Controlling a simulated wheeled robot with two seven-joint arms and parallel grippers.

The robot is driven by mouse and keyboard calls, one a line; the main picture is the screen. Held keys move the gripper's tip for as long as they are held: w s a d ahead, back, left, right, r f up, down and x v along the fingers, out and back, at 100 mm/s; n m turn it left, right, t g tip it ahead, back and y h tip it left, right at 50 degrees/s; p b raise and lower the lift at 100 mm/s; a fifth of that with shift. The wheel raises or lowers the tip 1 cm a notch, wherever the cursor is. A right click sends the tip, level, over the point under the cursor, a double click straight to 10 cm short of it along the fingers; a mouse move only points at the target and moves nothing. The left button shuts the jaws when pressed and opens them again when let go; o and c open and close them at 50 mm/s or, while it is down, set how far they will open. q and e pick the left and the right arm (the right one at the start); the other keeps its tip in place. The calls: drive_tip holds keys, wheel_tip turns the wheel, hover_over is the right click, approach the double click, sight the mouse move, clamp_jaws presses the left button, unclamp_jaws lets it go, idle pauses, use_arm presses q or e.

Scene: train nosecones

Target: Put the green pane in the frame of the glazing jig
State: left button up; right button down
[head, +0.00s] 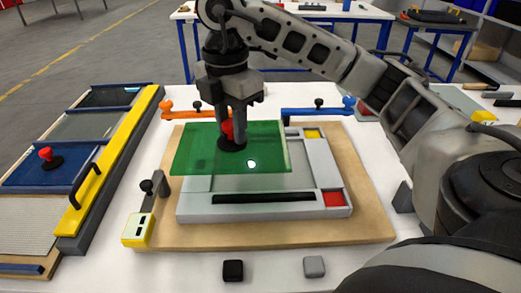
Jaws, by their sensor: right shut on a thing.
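The green pane (203,150) is a flat translucent sheet with a black suction cup and red knob (228,129) on top. My right gripper (232,128) is shut on the red knob and holds the pane over the glazing jig. The jig's grey frame (320,160) lies on a wooden board (370,215). The pane is shifted to the left and back of the frame, and its left edge overhangs the frame. The pane hides the frame's back left part. A yellow square and a red square mark two right corners of the frame. My left gripper is not in view.
A rack (105,165) with a yellow rail and several panels stands at left, one with a red-knobbed suction cup (46,157). A yellow clamp (139,228) is at the board's front left. Orange (190,116) and blue (310,112) clamps stand behind. Black (233,270) and grey (314,266) blocks lie in front.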

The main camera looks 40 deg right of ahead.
sight(260, 124)
drive_tip(key=d, duration=0.1)
drive_tip(key=d+f, duration=0.2)
drive_tip(key=d, duration=0.1)
drive_tip(key=shift+w, duration=0.25)
drive_tip(key=d+f, duration=0.1)
drive_tip(key=f, duration=0.1)
drive_tip(key=d+f, duration=0.1)
drive_tip(key=d, duration=0.1)
drive_tip(key=shift+w+f+p, duration=0.2)
drive_tip(key=shift+f+p, duration=0.1)
drive_tip(key=shift+f, duration=0.05)
drive_tip(key=shift+w+d+f, duration=0.1)
drive_tip(key=shift+d+f, duration=0.25)
drive_tip(key=shift+f, duration=0.1)
drive_tip(key=f, duration=0.3)
drive_tip(key=shift+d+p, duration=0.35)
drive_tip(key=shift+f, duration=0.4)
drive_tip(key=shift+f, duration=0.1)
drive_tip(key=c, duration=1.5)
unclamp_jaws()
drive_tip(key=shift+f, duration=0.1)
drive_tip(key=o, duration=0.4)
